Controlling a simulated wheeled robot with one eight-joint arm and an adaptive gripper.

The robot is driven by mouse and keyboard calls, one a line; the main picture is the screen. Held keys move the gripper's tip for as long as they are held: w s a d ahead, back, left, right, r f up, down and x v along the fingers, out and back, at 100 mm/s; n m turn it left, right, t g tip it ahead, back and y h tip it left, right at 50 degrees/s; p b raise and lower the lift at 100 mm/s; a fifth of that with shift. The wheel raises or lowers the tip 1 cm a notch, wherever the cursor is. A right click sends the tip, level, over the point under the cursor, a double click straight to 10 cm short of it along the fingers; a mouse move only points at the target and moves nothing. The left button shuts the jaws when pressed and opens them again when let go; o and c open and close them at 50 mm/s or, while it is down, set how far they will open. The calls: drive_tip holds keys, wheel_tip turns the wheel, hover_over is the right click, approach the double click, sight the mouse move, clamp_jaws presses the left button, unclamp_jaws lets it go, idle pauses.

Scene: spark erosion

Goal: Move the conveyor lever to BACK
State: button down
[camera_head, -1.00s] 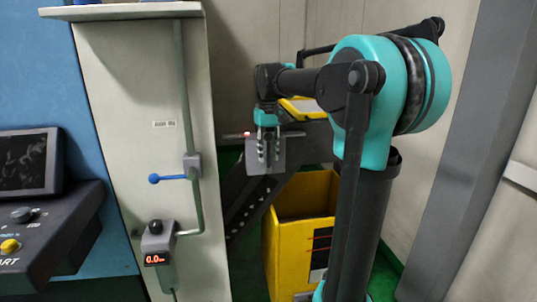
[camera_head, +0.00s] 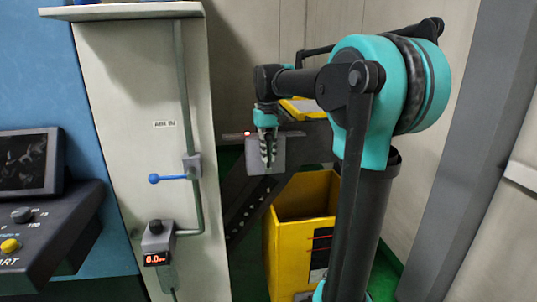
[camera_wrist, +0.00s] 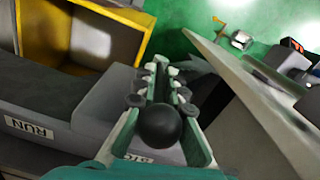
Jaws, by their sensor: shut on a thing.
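The conveyor lever shows in the wrist view as a round black knob (camera_wrist: 160,126) between my gripper's fingers. My gripper (camera_wrist: 164,78) is shut on the lever, with the fingertips reaching past the knob. The grey lever box (camera_wrist: 98,112) lies behind the fingers, with a RUN label (camera_wrist: 30,130) at its left. A second label beside the knob is mostly hidden by a finger. In the head view my gripper (camera_head: 268,162) points down in front of the grey box (camera_head: 281,156). The lever itself is hidden there by the fingers.
A yellow bin (camera_head: 287,240) stands below the conveyor (camera_head: 245,195). A pale cabinet (camera_head: 150,100) with a blue-handled valve (camera_head: 172,178) and a small red display unit (camera_head: 157,250) stands to the left. A control panel (camera_head: 45,220) is at far left.

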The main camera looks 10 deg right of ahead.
drive_tip(key=shift+a+h, duration=0.7)
drive_tip(key=shift+h, duration=0.3)
drive_tip(key=shift+a+f+h, duration=0.2)
drive_tip(key=shift+a+h, duration=0.25)
drive_tip(key=shift+h, duration=0.65)
drive_tip(key=c, duration=1.6)
unclamp_jaws()
drive_tip(key=shift+r, duration=0.15)
wheel_tip(320, 180, up, 10)
